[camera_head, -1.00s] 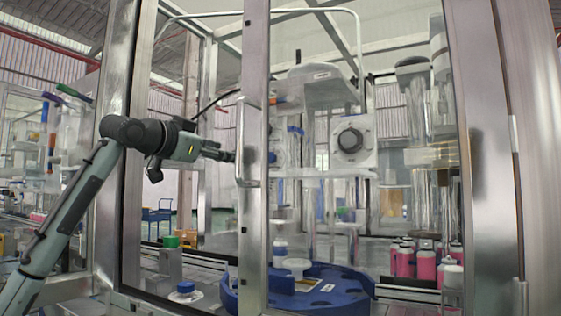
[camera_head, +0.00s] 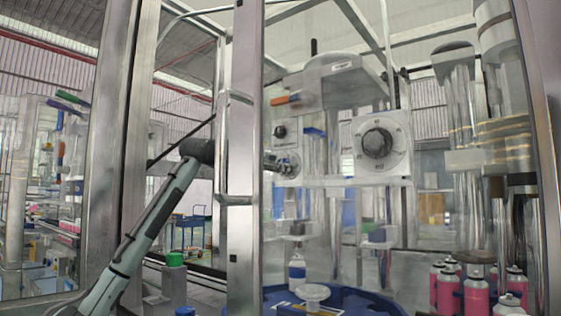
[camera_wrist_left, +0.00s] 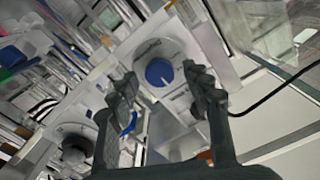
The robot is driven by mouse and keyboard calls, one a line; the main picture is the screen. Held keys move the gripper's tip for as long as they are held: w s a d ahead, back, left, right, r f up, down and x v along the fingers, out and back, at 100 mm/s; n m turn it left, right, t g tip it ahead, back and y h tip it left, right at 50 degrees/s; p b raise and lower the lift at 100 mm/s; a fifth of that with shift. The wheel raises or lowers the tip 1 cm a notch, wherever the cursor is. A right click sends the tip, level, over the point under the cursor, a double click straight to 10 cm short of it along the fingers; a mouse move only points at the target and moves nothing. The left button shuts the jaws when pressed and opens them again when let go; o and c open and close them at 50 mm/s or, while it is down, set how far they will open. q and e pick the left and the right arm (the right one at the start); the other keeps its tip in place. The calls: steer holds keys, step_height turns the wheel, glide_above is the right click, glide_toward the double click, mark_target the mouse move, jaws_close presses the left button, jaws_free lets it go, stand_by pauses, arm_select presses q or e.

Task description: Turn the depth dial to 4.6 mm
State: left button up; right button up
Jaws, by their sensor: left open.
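A blue dial (camera_wrist_left: 160,72) with a white pointer mark sits on a round pale scale on a white panel in the left wrist view. Its scale figures are too small to read. My left gripper (camera_wrist_left: 160,82) is open, with one finger on each side of the blue dial as seen; I cannot tell whether they touch it. In the head view my left gripper (camera_head: 284,165) is at the machine's front and hides the blue dial. A larger black dial (camera_head: 377,142) on a white square plate is to its right. My right gripper is not in view.
A metal door post (camera_head: 243,200) and handle stand close by my left arm. A small dark knob (camera_head: 280,131) is above the gripper. A black cable (camera_wrist_left: 275,92) runs at the right of the wrist view. Pink cans (camera_head: 478,292) and a blue turntable (camera_head: 350,300) are lower down.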

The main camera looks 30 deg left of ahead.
arm_select(q)
steer(key=shift+w+d, duration=0.1)
steer(key=shift+w, duration=0.35)
steer(key=shift+c, duration=0.2)
jaws_close()
